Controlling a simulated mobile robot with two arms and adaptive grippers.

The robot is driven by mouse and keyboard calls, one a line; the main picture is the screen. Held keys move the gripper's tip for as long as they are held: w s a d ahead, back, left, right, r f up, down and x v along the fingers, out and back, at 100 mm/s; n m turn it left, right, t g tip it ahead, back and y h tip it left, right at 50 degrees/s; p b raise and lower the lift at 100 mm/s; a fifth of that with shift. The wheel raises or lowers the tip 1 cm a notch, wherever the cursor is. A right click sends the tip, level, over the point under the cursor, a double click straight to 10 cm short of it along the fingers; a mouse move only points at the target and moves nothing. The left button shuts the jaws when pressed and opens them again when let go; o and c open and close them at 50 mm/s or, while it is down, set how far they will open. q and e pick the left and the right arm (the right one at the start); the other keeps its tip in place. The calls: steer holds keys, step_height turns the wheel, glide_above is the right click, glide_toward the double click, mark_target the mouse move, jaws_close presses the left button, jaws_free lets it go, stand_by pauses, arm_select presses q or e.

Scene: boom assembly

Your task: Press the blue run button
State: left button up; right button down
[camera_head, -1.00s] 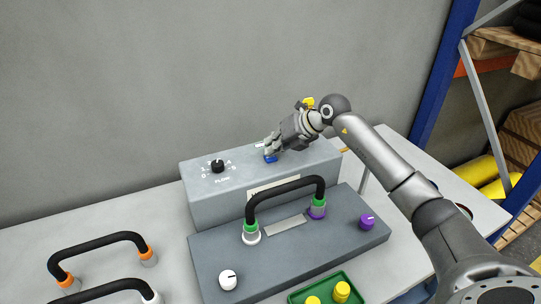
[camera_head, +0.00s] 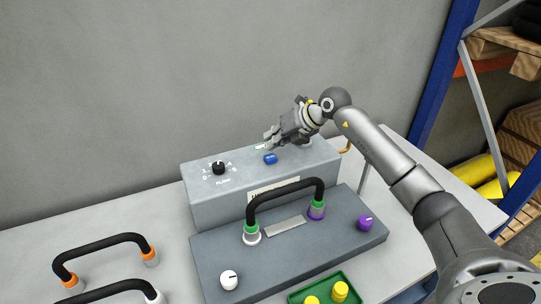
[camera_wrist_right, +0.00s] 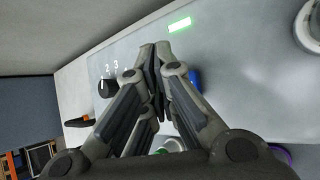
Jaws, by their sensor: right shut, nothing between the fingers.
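The blue run button (camera_head: 270,158) is on top of the grey control box (camera_head: 225,207), toward its right half, and is fully visible in the head view. In the wrist view a part of the blue button (camera_wrist_right: 195,79) shows just right of my fingers. My right gripper (camera_head: 268,141) is shut and empty. Its fingertips are above and slightly behind the button, apart from it. The right gripper (camera_wrist_right: 155,52) also fills the middle of the wrist view, with its fingertips together. My left gripper is not in view.
A green indicator (camera_head: 260,146) is lit behind the button. A black flow knob (camera_head: 218,168) is at the box's left. In front, a grey panel (camera_head: 225,255) carries a black handle (camera_head: 285,187), a white knob (camera_head: 229,280) and a purple knob (camera_head: 365,223). A green tray (camera_head: 322,293) holds yellow pieces.

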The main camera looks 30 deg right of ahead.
mark_target(273, 155)
step_height(273, 155, up, 4)
steer(key=p, duration=0.2)
steer(key=shift+r+p, duration=0.15)
steer(key=shift+p, duration=0.15)
steer(key=shift+s, duration=0.1)
stand_by(0.5)
